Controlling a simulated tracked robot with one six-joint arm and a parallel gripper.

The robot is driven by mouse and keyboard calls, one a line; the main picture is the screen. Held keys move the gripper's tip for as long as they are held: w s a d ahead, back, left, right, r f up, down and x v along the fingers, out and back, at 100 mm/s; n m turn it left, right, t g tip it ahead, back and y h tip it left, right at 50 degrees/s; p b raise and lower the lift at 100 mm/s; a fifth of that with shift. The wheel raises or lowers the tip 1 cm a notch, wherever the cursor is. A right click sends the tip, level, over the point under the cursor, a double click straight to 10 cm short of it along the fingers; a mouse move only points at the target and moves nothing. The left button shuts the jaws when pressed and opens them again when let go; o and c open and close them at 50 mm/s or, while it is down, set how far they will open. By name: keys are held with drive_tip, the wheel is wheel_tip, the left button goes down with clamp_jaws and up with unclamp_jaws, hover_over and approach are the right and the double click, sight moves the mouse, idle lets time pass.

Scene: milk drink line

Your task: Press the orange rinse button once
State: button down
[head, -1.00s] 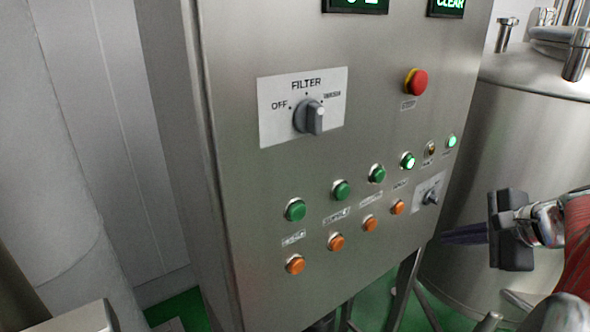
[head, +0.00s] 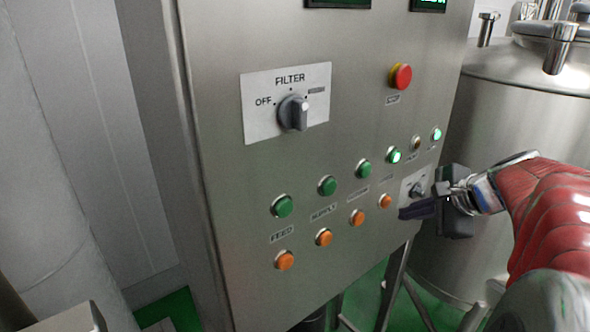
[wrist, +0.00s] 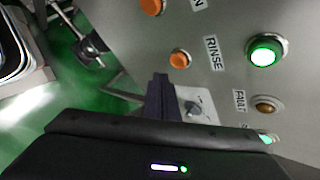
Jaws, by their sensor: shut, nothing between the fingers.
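The orange rinse button (head: 385,200) is the rightmost of the orange row on the steel panel. In the wrist view the orange rinse button (wrist: 180,59) sits beside the RINSE label (wrist: 213,53), with a lit green button (wrist: 265,52) on the label's other side. My gripper (head: 403,213) is shut and empty, its dark fingertips just right of and below the orange rinse button in the head view. In the wrist view my gripper (wrist: 160,78) points at the panel beside the button. I see a gap in the picture, but cannot judge the depth.
A small grey switch (head: 415,189) on a pale plate is close behind my fingers. Other orange buttons (head: 357,217) lie to the left, with green ones above. A red stop button (head: 400,76) and filter knob (head: 293,112) are higher. A steel tank (head: 500,130) stands right.

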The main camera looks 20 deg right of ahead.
drive_tip(key=shift+w+a, duration=0.3)
drive_tip(key=shift+w, duration=0.45)
drive_tip(key=shift+w, duration=0.1)
idle(1.5)
drive_tip(key=shift+w+a, duration=0.15)
drive_tip(key=shift+w, duration=0.1)
drive_tip(key=shift+w+a, duration=0.15)
drive_tip(key=shift+w, duration=0.25)
idle(1.0)
drive_tip(key=shift+s, duration=0.1)
drive_tip(key=shift+s+d, duration=0.3)
drive_tip(key=shift+s, duration=0.4)
drive_tip(key=s, duration=0.1)
drive_tip(key=s+d, duration=0.1)
drive_tip(key=s, duration=0.2)
drive_tip(key=shift+s+d, duration=0.35)
idle(0.5)
